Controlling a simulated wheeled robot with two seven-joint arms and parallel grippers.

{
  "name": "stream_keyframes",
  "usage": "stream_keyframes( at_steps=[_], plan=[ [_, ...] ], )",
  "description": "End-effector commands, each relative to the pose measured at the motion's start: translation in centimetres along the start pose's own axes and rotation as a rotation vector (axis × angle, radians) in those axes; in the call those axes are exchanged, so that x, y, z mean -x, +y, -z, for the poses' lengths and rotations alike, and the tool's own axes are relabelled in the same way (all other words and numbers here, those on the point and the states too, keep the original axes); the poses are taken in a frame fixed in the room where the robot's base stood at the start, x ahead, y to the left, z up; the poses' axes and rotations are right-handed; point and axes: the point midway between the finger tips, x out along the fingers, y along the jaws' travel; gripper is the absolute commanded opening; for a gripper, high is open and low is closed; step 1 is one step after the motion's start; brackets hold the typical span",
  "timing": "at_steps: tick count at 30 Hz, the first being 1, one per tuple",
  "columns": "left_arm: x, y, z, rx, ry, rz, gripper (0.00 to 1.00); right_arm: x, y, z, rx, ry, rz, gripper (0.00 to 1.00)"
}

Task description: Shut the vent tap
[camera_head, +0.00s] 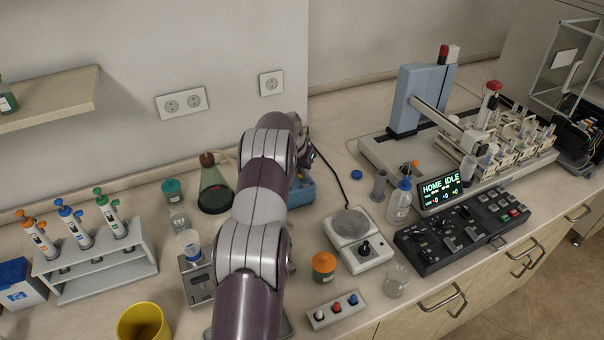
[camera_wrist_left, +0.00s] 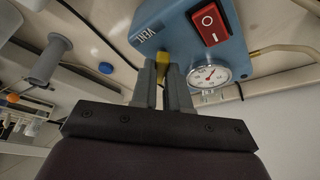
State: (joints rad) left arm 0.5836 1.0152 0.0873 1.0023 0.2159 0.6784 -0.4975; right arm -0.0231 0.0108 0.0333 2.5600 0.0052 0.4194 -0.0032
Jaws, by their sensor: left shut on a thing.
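The blue pump box (camera_wrist_left: 185,38) fills the upper middle of the left wrist view, with a red rocker switch, a round gauge and the word VENT on it. My left gripper (camera_wrist_left: 162,72) is against the box just below that label. Its two fingers are close together, shut on the vent tap (camera_wrist_left: 163,60), of which only a dark yellowish sliver shows between them. The tap's angle cannot be told. In the head view my left arm hides the tap and most of the pump box (camera_head: 303,189). My right gripper is in neither view.
A conical flask (camera_head: 214,188) with green liquid stands left of my arm. A pipette rack (camera_head: 100,268) stands far left. A black cable runs behind the pump box.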

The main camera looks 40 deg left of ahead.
Motion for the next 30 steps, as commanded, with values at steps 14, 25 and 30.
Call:
stream_keyframes(
  at_steps=[14,25,30],
  plan=[
    [0.7,-0.5,0.5,-0.369,0.004,-0.150,0.00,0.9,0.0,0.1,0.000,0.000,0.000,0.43],
    [0.5,-0.6,0.5,-0.519,0.004,-0.210,0.00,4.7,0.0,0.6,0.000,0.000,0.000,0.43],
    [0.3,-0.6,0.4,-0.542,0.003,-0.219,0.00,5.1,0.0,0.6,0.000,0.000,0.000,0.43]
  ],
)
